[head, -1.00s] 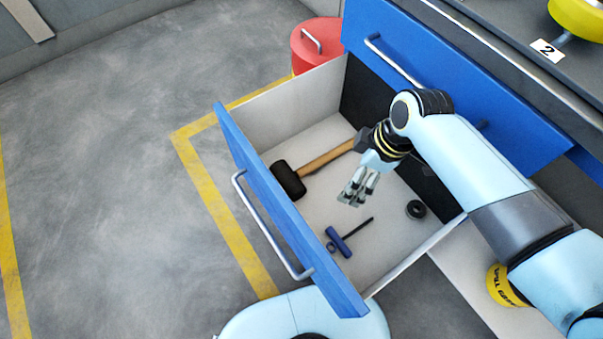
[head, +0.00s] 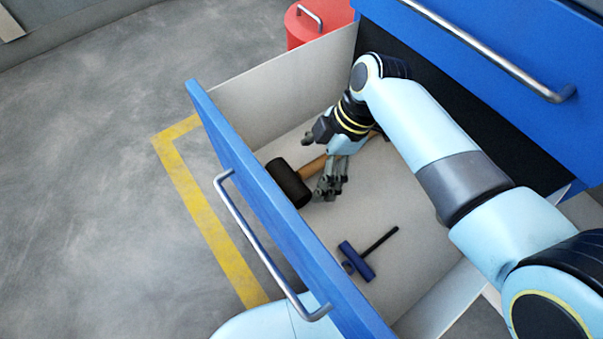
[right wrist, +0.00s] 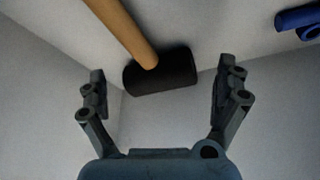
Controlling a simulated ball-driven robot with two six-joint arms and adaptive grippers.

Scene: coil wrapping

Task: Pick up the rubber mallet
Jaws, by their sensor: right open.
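The rubber mallet, with a black head (head: 288,183) and a wooden handle (head: 313,166), lies in the open drawer near its front panel. In the right wrist view its black head (right wrist: 160,71) lies beyond and between the spread fingers, and its handle (right wrist: 122,30) runs up to the left. My right gripper (head: 328,190) is open and empty, inside the drawer beside the mallet. In the head view its wrist and fingers hide part of the handle. The right wrist view shows both fingers (right wrist: 157,97) wide apart. My left gripper is not in view.
The drawer has a blue front panel (head: 270,215) with a metal handle and pale side walls (head: 285,85). A blue T-handled tool (head: 357,261) lies on the drawer floor, nearer the camera. A red container (head: 318,22) stands behind the drawer.

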